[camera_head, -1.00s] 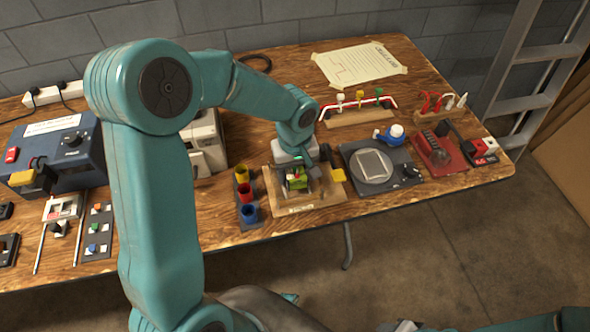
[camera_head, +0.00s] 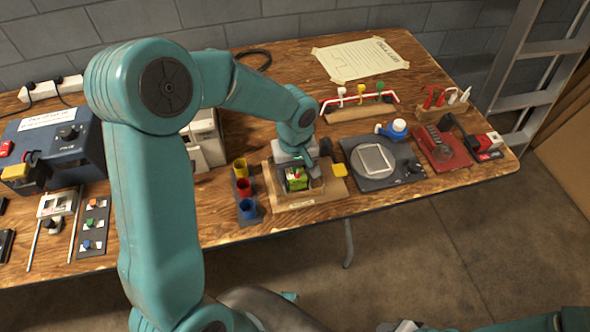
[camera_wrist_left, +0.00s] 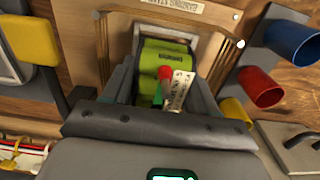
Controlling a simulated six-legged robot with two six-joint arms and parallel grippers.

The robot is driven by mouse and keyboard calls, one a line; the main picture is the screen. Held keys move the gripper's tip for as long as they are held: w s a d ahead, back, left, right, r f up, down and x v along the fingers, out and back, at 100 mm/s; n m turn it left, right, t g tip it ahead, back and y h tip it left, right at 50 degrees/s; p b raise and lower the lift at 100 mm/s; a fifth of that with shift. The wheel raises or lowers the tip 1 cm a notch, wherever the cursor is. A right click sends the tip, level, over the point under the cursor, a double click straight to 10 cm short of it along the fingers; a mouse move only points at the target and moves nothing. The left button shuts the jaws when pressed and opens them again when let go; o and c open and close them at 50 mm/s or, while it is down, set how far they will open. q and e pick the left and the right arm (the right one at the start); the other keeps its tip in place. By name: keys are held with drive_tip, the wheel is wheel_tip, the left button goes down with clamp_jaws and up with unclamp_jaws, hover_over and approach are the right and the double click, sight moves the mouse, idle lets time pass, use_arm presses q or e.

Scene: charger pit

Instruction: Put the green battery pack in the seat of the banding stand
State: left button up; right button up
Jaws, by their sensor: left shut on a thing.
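The green battery pack (camera_head: 296,182) is between the fingers of my left gripper (camera_head: 298,174), which is shut on it. The wrist view shows the green pack (camera_wrist_left: 163,62) close up, with a red cap, a green piece and a small printed label on its near end. The banding stand (camera_head: 293,207) is a wooden board with a dark frame on it. The pack is at this frame, inside its outline in the head view. The gripper and pack hide most of the seat, so I cannot tell whether the pack touches its floor.
A yellow pad (camera_head: 340,170) is at the stand's right side. Yellow, red and blue cups (camera_head: 246,188) stand close on its left. A dark scale-like device (camera_head: 375,160) is to the right. The table's front edge is just in front of the stand.

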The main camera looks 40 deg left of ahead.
idle(0.7)
use_arm(q)
drive_tip(key=o, duration=1.5)
drive_tip(key=shift+c, duration=0.2)
drive_tip(key=shift+f, duration=0.1)
drive_tip(key=shift+r+p, duration=2.2)
drive_tip(key=shift+r, duration=1.35)
drive_tip(key=shift+s+d+f, duration=0.1)
drive_tip(key=shift+s, duration=0.05)
